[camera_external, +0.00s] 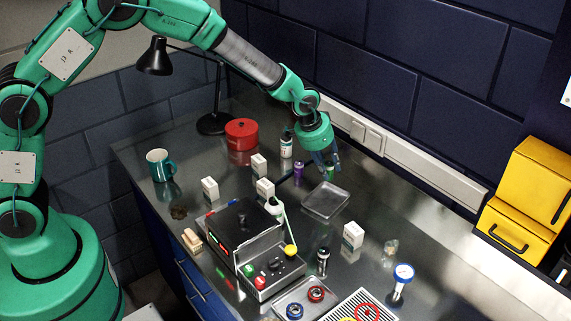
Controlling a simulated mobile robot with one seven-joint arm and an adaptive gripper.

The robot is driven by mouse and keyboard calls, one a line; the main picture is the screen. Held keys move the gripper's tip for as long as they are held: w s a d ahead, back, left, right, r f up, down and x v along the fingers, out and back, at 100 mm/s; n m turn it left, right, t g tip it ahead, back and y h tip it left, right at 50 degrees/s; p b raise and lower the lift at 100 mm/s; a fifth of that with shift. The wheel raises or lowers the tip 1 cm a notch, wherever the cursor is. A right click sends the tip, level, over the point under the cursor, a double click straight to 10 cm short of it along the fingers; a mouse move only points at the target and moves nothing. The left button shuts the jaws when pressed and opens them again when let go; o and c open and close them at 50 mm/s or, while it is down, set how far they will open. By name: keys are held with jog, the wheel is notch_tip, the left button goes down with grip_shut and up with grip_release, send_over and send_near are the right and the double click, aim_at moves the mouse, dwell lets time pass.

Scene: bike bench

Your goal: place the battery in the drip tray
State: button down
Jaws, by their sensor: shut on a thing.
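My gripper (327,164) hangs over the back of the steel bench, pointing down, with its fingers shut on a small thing. That thing looks like a green battery (330,174); it is small in the picture and partly hidden by the fingers. A shallow, empty square metal tray (326,201), which appears to be the drip tray, lies on the bench just in front of and below the gripper. The battery shows at the tray's back edge; I cannot tell its height above the bench.
A purple cylinder (299,169) and a white bottle (286,145) stand left of the gripper. White boxes (353,236), a device with a lid (245,235), a red pot (241,133), a mug (159,165) and a slatted tray (350,304) stand around. The wall rail (400,155) runs close behind.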

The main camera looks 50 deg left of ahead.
jog(key=shift+f, duration=3)
jog(key=shift+f, duration=1.85)
jog(key=shift+f, duration=0.1)
jog(key=c, duration=1.3)
grip_release()
jog(key=shift+c, duration=0.2)
jog(key=v, duration=1.2)
